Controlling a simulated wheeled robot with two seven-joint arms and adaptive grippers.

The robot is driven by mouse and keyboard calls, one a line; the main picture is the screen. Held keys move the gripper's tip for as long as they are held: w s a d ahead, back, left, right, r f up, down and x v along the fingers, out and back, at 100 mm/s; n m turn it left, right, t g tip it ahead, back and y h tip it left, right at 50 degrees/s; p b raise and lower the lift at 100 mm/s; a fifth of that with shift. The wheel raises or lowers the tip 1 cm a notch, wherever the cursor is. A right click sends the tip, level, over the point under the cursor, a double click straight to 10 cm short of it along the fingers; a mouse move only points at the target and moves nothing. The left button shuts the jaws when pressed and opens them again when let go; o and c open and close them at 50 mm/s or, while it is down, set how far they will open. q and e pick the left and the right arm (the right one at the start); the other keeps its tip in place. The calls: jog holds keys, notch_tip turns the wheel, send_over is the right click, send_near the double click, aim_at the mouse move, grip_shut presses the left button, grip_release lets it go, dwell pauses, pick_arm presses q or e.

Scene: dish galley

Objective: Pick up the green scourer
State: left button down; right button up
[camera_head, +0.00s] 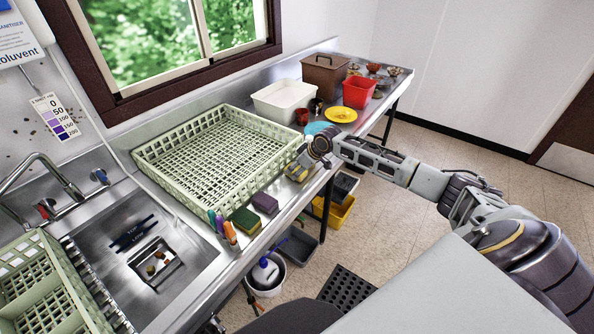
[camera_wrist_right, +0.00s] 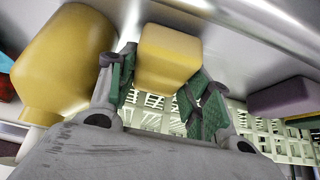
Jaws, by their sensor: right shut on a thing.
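The green scourer (camera_head: 243,220), a block with a green top and a yellow lower part, lies on the metal counter's front edge, beside the purple sponge (camera_head: 265,203). My right gripper (camera_head: 298,170) is at the counter's edge beyond the purple sponge, by the right corner of the pale green rack. In the wrist view the right gripper (camera_wrist_right: 160,90) is shut on a yellow block (camera_wrist_right: 167,55), with green pads at its sides. The purple sponge shows there at right (camera_wrist_right: 285,98). The green scourer stands apart from the gripper. My left gripper is not in view.
The pale green rack (camera_head: 143,158) fills the counter behind. Coloured bottles (camera_head: 230,232) stand left of the scourer, near the sink (camera_head: 185,245). A white tub (camera_head: 283,112), a red container (camera_head: 360,92) and a yellow plate (camera_head: 351,126) stand farther right. A large yellow object (camera_wrist_right: 60,60) is close to the gripper.

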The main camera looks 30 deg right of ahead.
aim_at(297, 169)
jog(key=shift+r+b, duration=0.3)
jog(key=shift+r, duration=1.2)
jog(key=s+d, duration=0.3)
jog(key=s, duration=0.5)
jog(key=s+d, duration=0.4)
jog(key=s, duration=0.4)
jog(key=shift+s+p, duration=0.25)
jog(key=shift+p, duration=0.2)
jog(key=shift+o, duration=0.4)
